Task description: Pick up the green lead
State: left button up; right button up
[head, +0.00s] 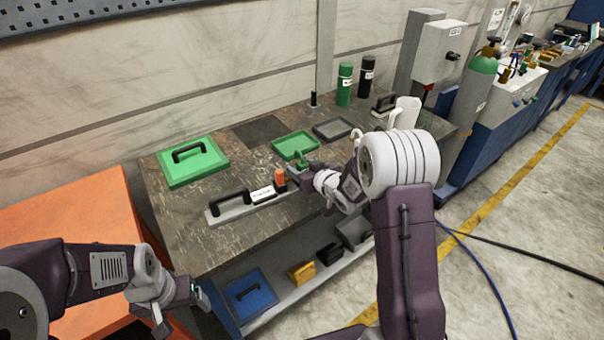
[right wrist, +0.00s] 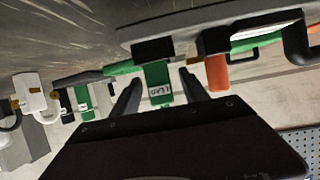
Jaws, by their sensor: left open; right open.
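The green lead (right wrist: 157,84), a small green block with a "LEAD" label, shows in the right wrist view. It stands between the two spread fingers of my right gripper (right wrist: 160,92), with a gap on each side. In the head view, a bit of green (head: 300,157) shows just behind my right gripper (head: 299,175), which partly hides that spot over the bench. My left gripper (head: 184,307) is open and empty at the lower left, in front of the bench and away from the lead.
An orange-handled item (head: 280,177) stands close beside my right gripper. A grey bar with a black handle (head: 230,202) lies left of it. A green tray (head: 295,144) and grey tray (head: 334,129) lie behind. A green lid (head: 208,172) is on the bench's left side.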

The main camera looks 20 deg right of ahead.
aim_at(303, 162)
jog(key=shift+s+r, duration=0.1)
jog(key=shift+s, duration=0.05)
jog(key=c, duration=0.5)
grip_shut()
notch_tip(303, 162, up, 5)
jog(key=shift+d+f+p, duration=0.1)
jog(key=shift+d+p, duration=0.05)
jog(key=shift+p, duration=0.5)
jog(key=s+d+r+p, duration=0.3)
jog(key=s+d+r, duration=0.2)
jog(key=d, duration=0.5)
jog(key=shift+s+r, duration=0.15)
jog(key=shift+r, duration=0.45)
